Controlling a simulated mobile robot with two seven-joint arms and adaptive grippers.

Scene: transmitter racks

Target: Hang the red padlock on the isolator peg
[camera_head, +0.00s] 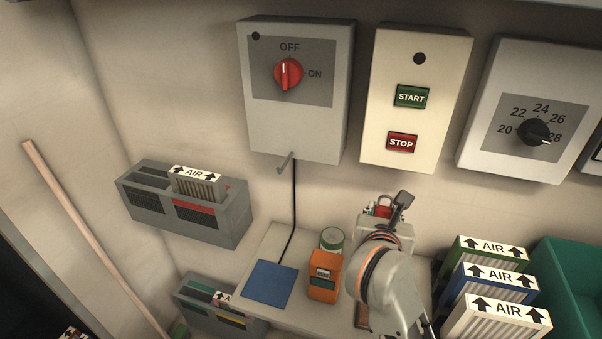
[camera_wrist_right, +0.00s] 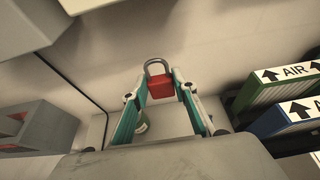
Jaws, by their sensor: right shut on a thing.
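The isolator is a grey box (camera_head: 298,130) on the back wall, with a red rotary knob (camera_head: 288,73) at OFF. A small grey peg (camera_head: 287,162) sticks out at its lower edge. My right gripper (camera_head: 385,208) is shut on the red padlock (camera_head: 383,212), to the right of the peg and lower in the picture, apart from it. In the right wrist view the padlock (camera_wrist_right: 161,92) sits between the fingertips, its grey shackle (camera_wrist_right: 156,65) upward. My arm partly hides the padlock in the head view. My left gripper is not in view.
A START/STOP box (camera_head: 416,100) and a dial box (camera_head: 530,110) hang right of the isolator. Below on the shelf are a blue pad (camera_head: 271,284), an orange meter (camera_head: 325,279), a green-lidded jar (camera_head: 332,240) and AIR filters (camera_head: 490,285). A filter housing (camera_head: 185,205) hangs left.

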